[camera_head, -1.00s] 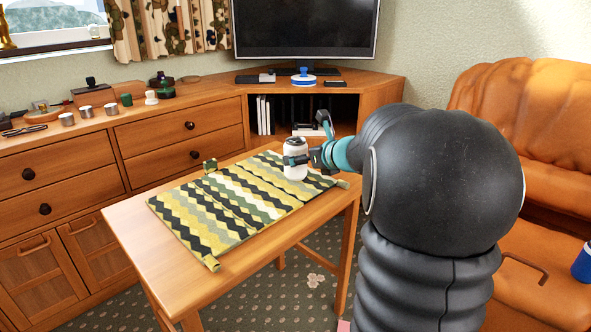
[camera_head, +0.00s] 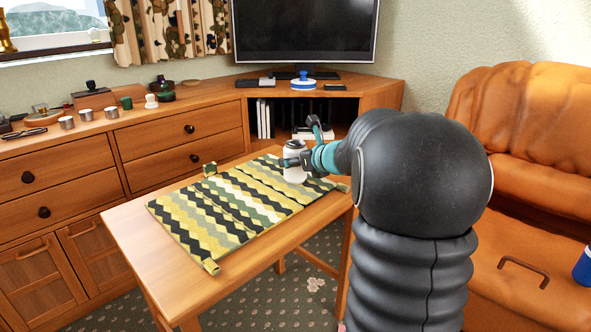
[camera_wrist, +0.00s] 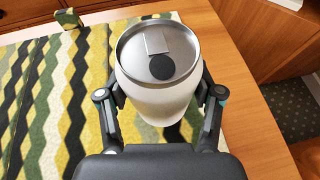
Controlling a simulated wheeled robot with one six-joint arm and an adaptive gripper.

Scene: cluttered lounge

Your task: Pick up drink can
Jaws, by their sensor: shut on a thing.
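The drink can (camera_head: 294,172) is white with a silver top and is upright at the right end of a patterned cloth (camera_head: 215,205) on a small wooden table (camera_head: 130,222). In the wrist view the can (camera_wrist: 160,95) stands between both fingers, its lid and tab facing up. My gripper (camera_head: 297,161) is shut on the can. The wrist view also shows my gripper (camera_wrist: 160,97) with one finger at each side. I cannot tell whether the can's base, hidden in the wrist view, still touches the cloth.
A wooden cabinet (camera_head: 160,140) with a TV (camera_head: 304,28) and several small items runs behind the table. An orange leather sofa (camera_head: 525,110) stands to the right, with a blue cup (camera_head: 583,266) at its edge. The cloth's left part is clear.

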